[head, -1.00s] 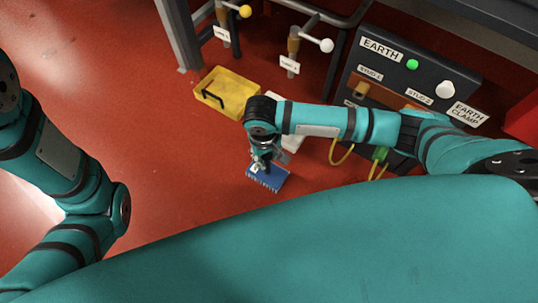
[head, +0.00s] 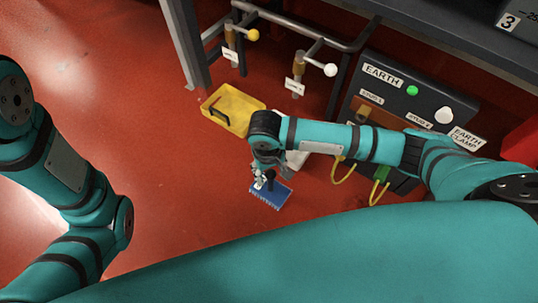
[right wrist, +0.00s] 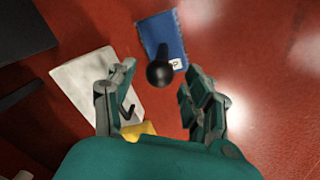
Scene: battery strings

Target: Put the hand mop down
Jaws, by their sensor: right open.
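The hand mop, a blue rectangular pad (head: 281,200) with a black upright handle, stands on the red floor in the head view. The right wrist view also shows its blue pad (right wrist: 165,38) and the round black handle end (right wrist: 160,74). My right gripper (head: 264,182) is open right by the mop. In the right wrist view its two fingers (right wrist: 162,98) are spread apart, with the handle end beyond and between them, touching neither. My left arm shows at the left of the head view, but its gripper is out of view.
A yellow tray (head: 241,96) with a black handle lies farther back. A white flat thing (right wrist: 75,83) lies beside the mop. The dark earth box (head: 419,98) with yellow cables and the metal frame with tagged levers stand behind. Floor to the left is clear.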

